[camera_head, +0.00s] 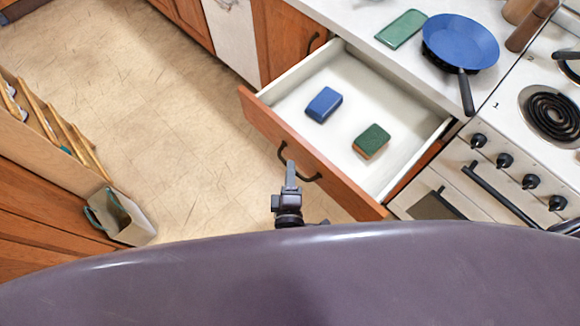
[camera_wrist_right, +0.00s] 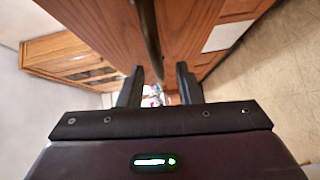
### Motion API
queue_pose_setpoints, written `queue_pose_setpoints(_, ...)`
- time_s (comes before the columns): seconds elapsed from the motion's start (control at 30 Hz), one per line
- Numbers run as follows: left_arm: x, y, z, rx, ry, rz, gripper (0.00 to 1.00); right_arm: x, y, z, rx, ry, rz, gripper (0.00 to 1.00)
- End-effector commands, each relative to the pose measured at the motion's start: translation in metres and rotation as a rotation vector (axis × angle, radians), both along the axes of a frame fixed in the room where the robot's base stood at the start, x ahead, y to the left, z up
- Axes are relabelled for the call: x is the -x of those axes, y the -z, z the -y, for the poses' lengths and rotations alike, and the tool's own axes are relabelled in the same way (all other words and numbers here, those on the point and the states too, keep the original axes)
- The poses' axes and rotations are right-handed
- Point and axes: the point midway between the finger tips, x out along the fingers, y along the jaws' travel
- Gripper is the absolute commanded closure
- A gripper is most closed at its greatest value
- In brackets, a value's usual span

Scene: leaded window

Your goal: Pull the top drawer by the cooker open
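The top drawer (camera_head: 325,170) by the cooker (camera_head: 480,170) stands pulled well out, its white inside showing. Its wooden front carries a dark curved handle (camera_head: 312,179). My right gripper (camera_head: 290,172) is at this handle, in front of the drawer front. In the right wrist view my right gripper (camera_wrist_right: 159,85) has its two fingers apart, with the handle (camera_wrist_right: 149,35) running between them; clear gaps show on both sides, though contact deeper in is hard to see. My left gripper is not in view.
A blue sponge (camera_head: 323,104) and a green-and-orange sponge (camera_head: 371,141) lie in the drawer. A blue pan (camera_head: 460,42) and a green board (camera_head: 401,29) are on the counter. A paper bag (camera_head: 122,215) stands at left. The floor (camera_head: 150,100) between is clear.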

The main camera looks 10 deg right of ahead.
Motion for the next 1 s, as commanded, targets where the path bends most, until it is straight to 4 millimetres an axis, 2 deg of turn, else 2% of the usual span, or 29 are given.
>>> queue_pose_setpoints(0.1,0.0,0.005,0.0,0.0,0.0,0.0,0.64,0.024,0.001,-0.003,0.0,-0.001,-0.004,0.69)
queue_pose_setpoints(0.33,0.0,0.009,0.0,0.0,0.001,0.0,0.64,0.053,-0.002,-0.006,0.0,0.0,-0.002,0.69)
queue_pose_setpoints(1.0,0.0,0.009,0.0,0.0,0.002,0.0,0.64,0.057,-0.003,-0.007,-0.001,-0.001,-0.002,0.69)
